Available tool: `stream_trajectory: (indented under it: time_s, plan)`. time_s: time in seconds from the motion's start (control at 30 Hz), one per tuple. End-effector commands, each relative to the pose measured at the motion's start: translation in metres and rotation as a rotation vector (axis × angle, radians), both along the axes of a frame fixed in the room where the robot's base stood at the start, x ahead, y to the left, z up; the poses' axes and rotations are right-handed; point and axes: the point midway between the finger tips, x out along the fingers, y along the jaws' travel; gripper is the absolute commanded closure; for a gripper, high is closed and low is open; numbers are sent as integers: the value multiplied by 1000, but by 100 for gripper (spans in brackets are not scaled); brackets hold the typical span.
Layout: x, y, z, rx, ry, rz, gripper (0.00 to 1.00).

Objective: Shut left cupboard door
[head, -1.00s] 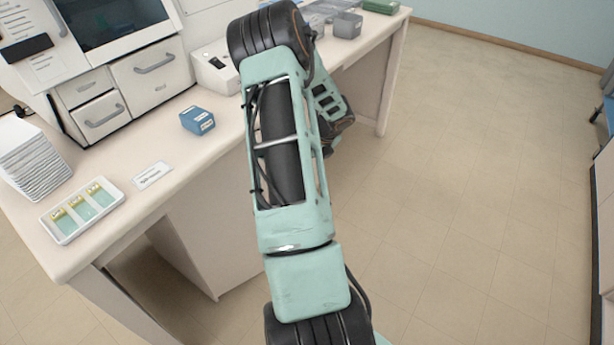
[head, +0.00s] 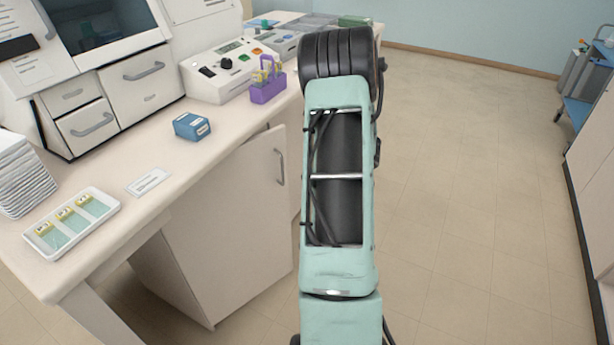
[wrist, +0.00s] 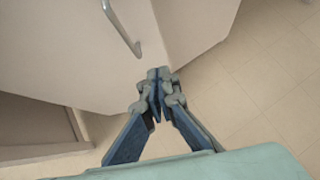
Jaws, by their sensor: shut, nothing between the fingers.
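The cupboard door (head: 225,225) is a pale panel under the bench, with a grey bar handle (head: 279,167) near its upper right edge. I cannot tell from the head view how far it stands open. In the wrist view, a pale door panel (wrist: 75,45) with a bar handle (wrist: 122,26) fills the upper left. My gripper (wrist: 158,77) is shut and empty, its tips close to the panel's right edge in the picture; I cannot tell whether they touch. In the head view my arm hides the gripper and part of the cupboard front.
The bench (head: 165,192) carries a slide tray (head: 73,224), a blue box (head: 191,126), a purple rack (head: 267,88) and a white instrument (head: 225,72). A second pale panel (wrist: 200,25) is beside the door in the wrist view. The floor (head: 450,220) to the right is clear.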

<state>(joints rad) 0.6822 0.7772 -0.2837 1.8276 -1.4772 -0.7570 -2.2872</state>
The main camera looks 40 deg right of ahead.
Motion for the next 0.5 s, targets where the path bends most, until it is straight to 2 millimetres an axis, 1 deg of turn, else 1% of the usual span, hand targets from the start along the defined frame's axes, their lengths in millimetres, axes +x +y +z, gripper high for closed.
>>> stream_trajectory:
  time_s: [0.03,0.4,0.5]
  plan:
    - [6,1,-8,2,2,2,100]
    - [60,2,-62,1,2,0,100]
    - [77,2,-58,-1,0,3,100]
